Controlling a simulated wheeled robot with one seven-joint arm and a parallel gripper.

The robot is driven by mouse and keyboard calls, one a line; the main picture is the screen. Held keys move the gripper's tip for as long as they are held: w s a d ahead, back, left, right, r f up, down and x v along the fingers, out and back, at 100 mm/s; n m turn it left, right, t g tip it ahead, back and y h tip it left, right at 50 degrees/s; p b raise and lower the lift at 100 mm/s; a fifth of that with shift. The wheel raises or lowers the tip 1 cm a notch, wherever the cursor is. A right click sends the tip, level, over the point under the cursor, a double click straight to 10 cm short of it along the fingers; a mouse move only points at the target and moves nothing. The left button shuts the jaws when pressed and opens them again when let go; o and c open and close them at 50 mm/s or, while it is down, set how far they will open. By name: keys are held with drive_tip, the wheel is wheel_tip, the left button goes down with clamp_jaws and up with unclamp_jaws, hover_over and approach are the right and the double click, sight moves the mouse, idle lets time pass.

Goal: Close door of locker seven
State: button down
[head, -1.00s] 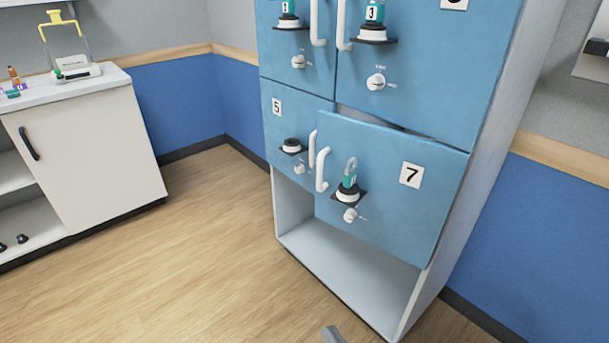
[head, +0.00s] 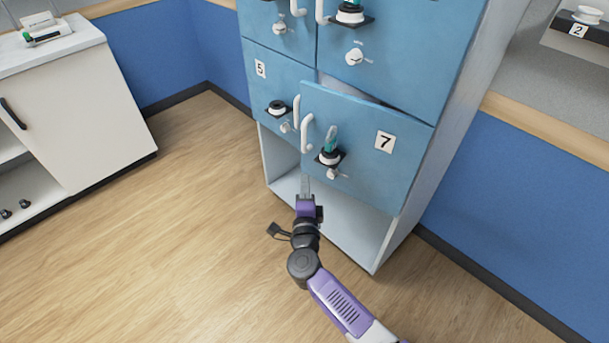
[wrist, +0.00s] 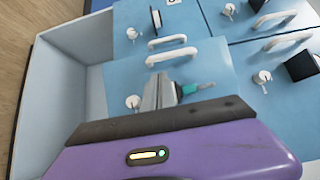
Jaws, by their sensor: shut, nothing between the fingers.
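The door of locker seven (head: 372,177) is blue with a white number 7 label and hinges at its right side. My gripper (head: 305,183) is shut and empty, low in front of the door's lower left. In the wrist view, my gripper (wrist: 160,93) points toward the door (wrist: 200,66), partly covering it; whether it touches cannot be told.
Locker five (head: 270,80) is shut, left of locker seven. An open white bay (head: 345,215) lies below the doors. A white cabinet (head: 85,110) stands at the left, with clear wooden floor (head: 190,230) between.

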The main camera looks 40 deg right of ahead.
drive_tip(key=b, duration=0.2)
approach(315, 139)
drive_tip(key=w, duration=0.5)
drive_tip(key=shift+a+f, duration=0.1)
drive_tip(key=w+d+g+h+b, duration=0.1)
drive_tip(key=d, duration=0.1)
drive_tip(key=d+m+g+h+b, duration=0.1)
drive_tip(key=d, duration=0.1)
drive_tip(key=w+d+m+g+b, duration=0.1)
drive_tip(key=d, duration=0.1)
drive_tip(key=shift+w+d+f+h+b, duration=0.2)
drive_tip(key=shift+w+d+h+b, duration=0.1)
drive_tip(key=shift+h+b, duration=0.1)
drive_tip(key=shift+d+r+m, duration=0.3)
